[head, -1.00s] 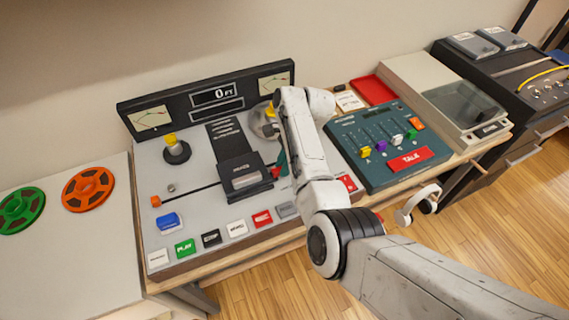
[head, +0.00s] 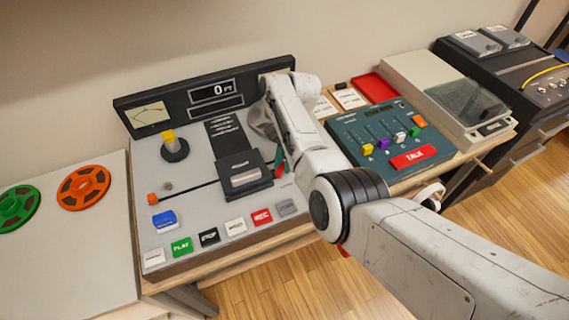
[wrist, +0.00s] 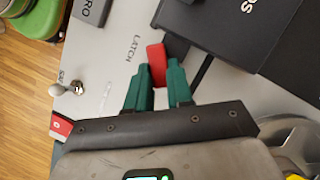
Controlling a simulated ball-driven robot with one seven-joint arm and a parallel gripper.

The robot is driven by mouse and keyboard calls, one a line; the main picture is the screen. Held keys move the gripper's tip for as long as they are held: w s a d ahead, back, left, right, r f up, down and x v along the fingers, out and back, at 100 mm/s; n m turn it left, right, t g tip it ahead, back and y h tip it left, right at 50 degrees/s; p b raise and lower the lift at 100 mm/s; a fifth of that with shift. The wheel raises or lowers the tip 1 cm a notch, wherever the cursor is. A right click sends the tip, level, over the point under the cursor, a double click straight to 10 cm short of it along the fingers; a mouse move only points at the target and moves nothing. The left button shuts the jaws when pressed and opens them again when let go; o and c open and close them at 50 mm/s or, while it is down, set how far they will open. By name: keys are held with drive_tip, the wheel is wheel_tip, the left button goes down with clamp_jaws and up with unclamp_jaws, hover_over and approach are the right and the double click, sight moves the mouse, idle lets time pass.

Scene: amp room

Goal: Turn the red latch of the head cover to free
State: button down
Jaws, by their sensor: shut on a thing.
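The red latch (wrist: 157,64) shows in the wrist view beside the black head cover (wrist: 220,30), near the printed word LATCH on the grey deck. My gripper (wrist: 158,80) has green fingertips, one on each side of the latch, and is shut on it. In the head view the head cover (head: 243,177) sits closed-looking in the middle of the deck. My gripper (head: 279,160) is at its right edge there, mostly hidden by my arm.
The tape deck (head: 165,222) has a row of coloured buttons along its front edge. A yellow-topped spindle (head: 172,148) stands at its left. A teal mixer panel (head: 347,140) lies to the right. Green and orange reels (head: 83,187) lie on the left table.

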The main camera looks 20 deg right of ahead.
drive_tip(key=n+h+b, duration=0.1)
drive_tip(key=n, duration=0.1)
drive_tip(key=n+g+b, duration=0.1)
drive_tip(key=n+b, duration=0.1)
drive_tip(key=n, duration=0.1)
drive_tip(key=shift+w+f+n+h, duration=0.1)
drive_tip(key=shift+n+h, duration=0.2)
drive_tip(key=shift+h, duration=0.1)
drive_tip(key=n+h, duration=0.1)
drive_tip(key=n, duration=0.1)
drive_tip(key=n+h+b, duration=0.1)
drive_tip(key=n, duration=0.2)
drive_tip(key=shift+a+g, duration=0.1)
drive_tip(key=shift+g, duration=0.3)
drive_tip(key=shift+n, duration=0.3)
drive_tip(key=c, duration=1)
unclamp_jaws()
drive_tip(key=b+v, duration=0.6)
drive_tip(key=v, duration=0.5)
